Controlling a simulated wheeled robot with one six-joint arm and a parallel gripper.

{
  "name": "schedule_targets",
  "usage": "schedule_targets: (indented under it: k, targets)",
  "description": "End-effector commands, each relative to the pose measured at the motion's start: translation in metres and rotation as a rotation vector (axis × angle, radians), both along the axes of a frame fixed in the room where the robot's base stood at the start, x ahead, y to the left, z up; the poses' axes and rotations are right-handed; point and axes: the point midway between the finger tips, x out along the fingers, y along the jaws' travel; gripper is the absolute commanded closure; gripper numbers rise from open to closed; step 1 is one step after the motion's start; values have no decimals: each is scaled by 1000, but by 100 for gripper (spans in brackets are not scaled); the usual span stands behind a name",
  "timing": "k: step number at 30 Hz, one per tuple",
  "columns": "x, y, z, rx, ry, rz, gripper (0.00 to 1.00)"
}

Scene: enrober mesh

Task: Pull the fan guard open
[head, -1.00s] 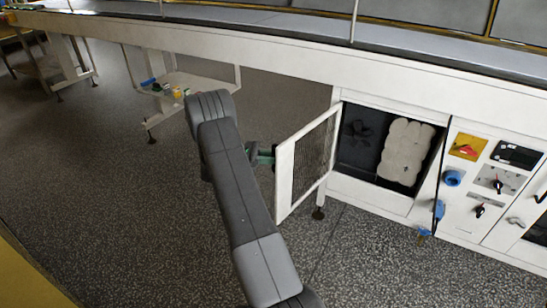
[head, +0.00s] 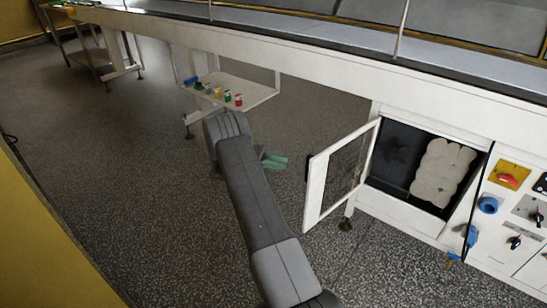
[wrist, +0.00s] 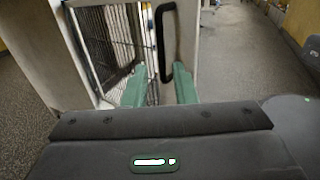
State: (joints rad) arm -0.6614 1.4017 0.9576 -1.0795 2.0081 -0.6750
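The fan guard (head: 316,186), a white-framed mesh door, stands swung wide open from the cabinet opening in the head view. In the wrist view its frame (wrist: 184,38) and mesh show ahead, with a black bar handle (wrist: 161,45) beyond the fingertips. My gripper (head: 274,161) is left of the guard's free edge, with a visible gap between them. In the wrist view the green fingers of my gripper (wrist: 159,88) are apart with nothing between them. The fingers do not hold the handle.
The open compartment (head: 398,160) shows a dark fan and a pale lobed pad (head: 442,172). A panel with switches (head: 508,175) and a blue socket (head: 488,204) is on the right. A low shelf (head: 255,92) with small coloured items is behind my arm. Speckled floor is clear at left.

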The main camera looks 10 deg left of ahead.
Motion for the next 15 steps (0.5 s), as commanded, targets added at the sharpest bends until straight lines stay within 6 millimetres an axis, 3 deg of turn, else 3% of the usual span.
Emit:
schedule_targets:
  k: [15]
  targets:
    - [0,14,5,-1,1,2,75]
